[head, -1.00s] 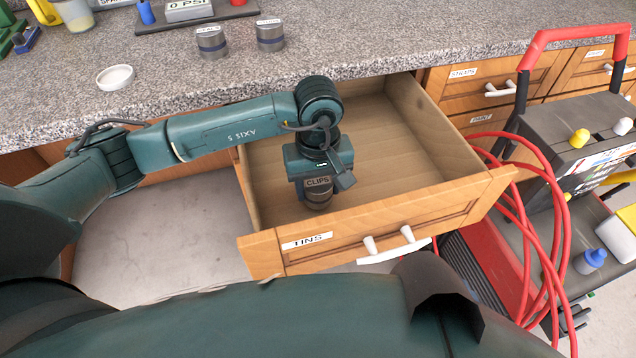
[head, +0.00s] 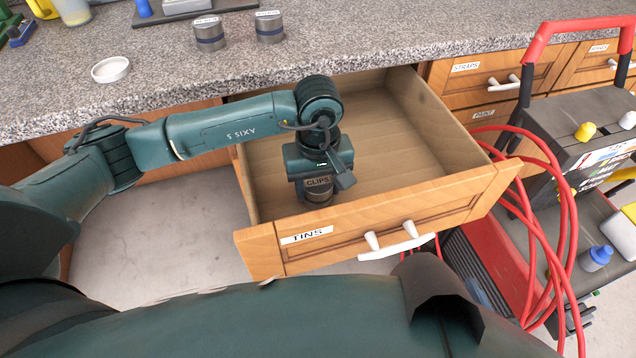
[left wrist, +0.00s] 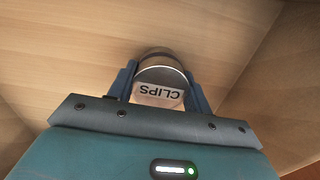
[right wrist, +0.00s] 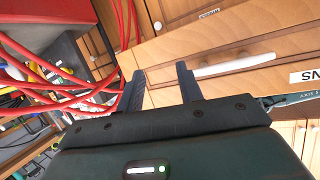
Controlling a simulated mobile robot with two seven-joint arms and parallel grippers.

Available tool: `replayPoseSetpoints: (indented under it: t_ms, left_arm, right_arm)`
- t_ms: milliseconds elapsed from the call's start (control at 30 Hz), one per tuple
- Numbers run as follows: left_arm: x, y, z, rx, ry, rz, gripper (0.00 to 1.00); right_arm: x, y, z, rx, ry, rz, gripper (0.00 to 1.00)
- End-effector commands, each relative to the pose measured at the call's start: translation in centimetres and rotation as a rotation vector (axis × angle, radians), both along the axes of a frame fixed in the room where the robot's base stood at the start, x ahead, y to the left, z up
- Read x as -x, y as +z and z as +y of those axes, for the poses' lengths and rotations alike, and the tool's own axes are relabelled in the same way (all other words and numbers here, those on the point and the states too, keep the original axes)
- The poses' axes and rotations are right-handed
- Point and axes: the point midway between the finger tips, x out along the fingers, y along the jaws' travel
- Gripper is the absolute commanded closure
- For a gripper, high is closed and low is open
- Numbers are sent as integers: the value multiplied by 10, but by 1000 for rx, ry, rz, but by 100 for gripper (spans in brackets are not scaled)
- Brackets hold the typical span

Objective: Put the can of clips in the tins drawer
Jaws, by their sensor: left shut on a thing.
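The can of clips (head: 319,193) is a small grey metal can with a "CLIPS" label. My left gripper (head: 318,180) is shut on it and holds it upright inside the open tins drawer (head: 390,150), near the front panel. In the left wrist view the can (left wrist: 162,72) sits between the two fingers with the drawer's wooden floor around it. I cannot tell whether its base touches the floor. My right gripper (right wrist: 160,85) is open and empty in the right wrist view, facing the drawer front with its white handle (right wrist: 235,65).
Two similar cans (head: 208,34) and a white lid (head: 110,70) stand on the granite worktop (head: 400,35). A dark cart (head: 590,130) with a red handle and looped red hose (head: 515,200) stands close right of the drawer. The rest of the drawer is empty.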

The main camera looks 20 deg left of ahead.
Motion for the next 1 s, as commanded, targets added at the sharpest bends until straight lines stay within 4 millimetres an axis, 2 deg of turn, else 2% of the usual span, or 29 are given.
replayPoseSetpoints:
  t_ms: [167,200,467,833,1000]
  left_arm:
    - [0,-3,0,0,0,-1,76]
    - [0,-2,0,0,0,-1,47]
    - [0,-2,0,0,0,0,26]
    - [0,-2,0,-1,0,1,25]
    - [-2,32,0,0,-1,-7,25]
  right_arm:
    - [0,-4,0,2,0,1,64]
    - [0,-4,0,2,0,2,64]
    - [-1,-4,0,2,0,2,64]
    - [-2,-1,-1,3,-2,-12,64]
    - [-1,9,-1,-2,-5,-26,64]
